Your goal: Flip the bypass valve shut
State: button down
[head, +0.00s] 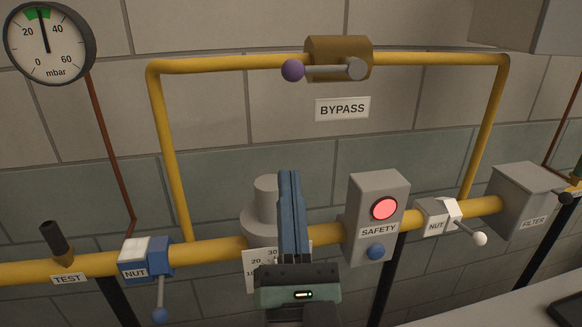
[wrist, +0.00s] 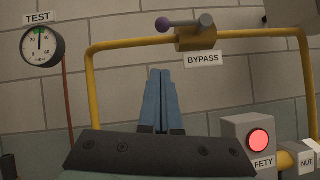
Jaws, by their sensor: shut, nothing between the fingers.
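The bypass valve (head: 338,52) is a brass body on the upper yellow pipe, above the BYPASS label (head: 342,109). Its grey lever (head: 325,71) lies along the pipe, with a purple knob (head: 292,70) at its left end. In the wrist view the valve (wrist: 196,39) is at the top, right of centre, with its purple knob (wrist: 163,24) to the left. My gripper (head: 290,175) has blue fingers, shut and empty. In the head view it is below the valve and in front of the lower pipe. The wrist view shows the closed fingertips (wrist: 160,72) pointing up, apart from the lever.
A SAFETY box (head: 377,218) with a lit red button stands right of my gripper. NUT valves with levers sit on the lower pipe at left (head: 146,258) and right (head: 437,217). A gauge (head: 48,42) is at upper left.

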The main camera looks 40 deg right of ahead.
aim_at(325, 69)
jog(key=w+d+r+p, duration=0.5)
jog(key=r+p, duration=0.2)
jog(key=r, duration=0.1)
jog(key=shift+w, duration=0.1)
jog(key=shift+r, duration=0.15)
